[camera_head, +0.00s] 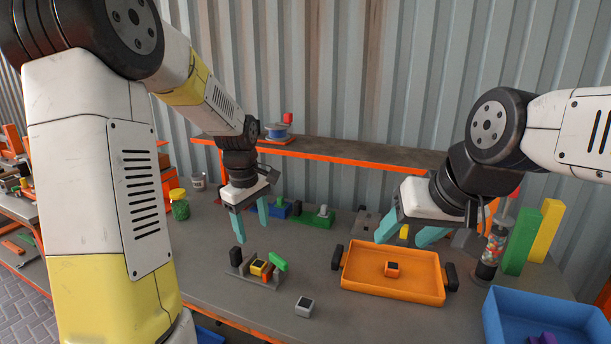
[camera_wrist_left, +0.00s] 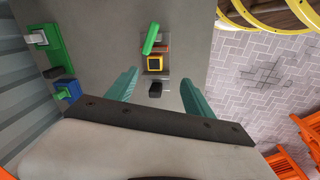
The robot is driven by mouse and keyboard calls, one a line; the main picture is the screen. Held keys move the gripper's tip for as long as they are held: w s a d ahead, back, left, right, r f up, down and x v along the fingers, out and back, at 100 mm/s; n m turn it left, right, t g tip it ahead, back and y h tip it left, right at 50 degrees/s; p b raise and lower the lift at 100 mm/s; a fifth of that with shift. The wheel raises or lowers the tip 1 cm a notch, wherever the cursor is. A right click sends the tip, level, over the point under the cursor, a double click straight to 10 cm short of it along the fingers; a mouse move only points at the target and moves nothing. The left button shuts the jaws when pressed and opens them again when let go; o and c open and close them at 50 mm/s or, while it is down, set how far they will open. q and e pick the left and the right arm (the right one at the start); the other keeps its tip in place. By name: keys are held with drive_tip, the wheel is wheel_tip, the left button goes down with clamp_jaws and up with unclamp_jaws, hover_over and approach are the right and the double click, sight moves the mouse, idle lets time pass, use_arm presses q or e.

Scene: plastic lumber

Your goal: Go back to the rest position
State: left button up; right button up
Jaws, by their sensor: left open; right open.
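My left gripper (camera_head: 250,226) is open and empty, its two teal fingers pointing down above the table at the left. Below it stands a small grey fixture (camera_head: 258,279) with a black block (camera_head: 236,256), a yellow-and-black block (camera_head: 259,267) and a green piece (camera_head: 278,261). In the left wrist view the yellow-and-black block (camera_wrist_left: 155,64) and green piece (camera_wrist_left: 152,40) show ahead of the open fingers (camera_wrist_left: 163,92). My right gripper (camera_head: 410,234) is open and empty, above the back edge of the orange tray (camera_head: 395,287), which holds a small orange-and-black block (camera_head: 392,269).
A white-and-black block (camera_head: 305,306) lies on the front of the grey table (camera_head: 215,290). A blue bin (camera_head: 545,312) is at the right, near green (camera_head: 522,241) and yellow (camera_head: 546,230) boards. An orange-edged shelf (camera_head: 345,151) and corrugated wall are behind.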

use_arm(q)
drive_tip(key=s+d+r+m+t+h, duration=0.1)
drive_tip(key=s+r+m, duration=0.4)
drive_tip(key=s, duration=0.5)
drive_tip(key=s+r+m+t, duration=0.3)
drive_tip(key=s+r+m, duration=0.3)
drive_tip(key=s, duration=0.4)
drive_tip(key=shift+s+d+r+m+t+h, duration=0.2)
drive_tip(key=shift+d+r+m+t+h, duration=0.15)
drive_tip(key=shift+r, duration=0.35)
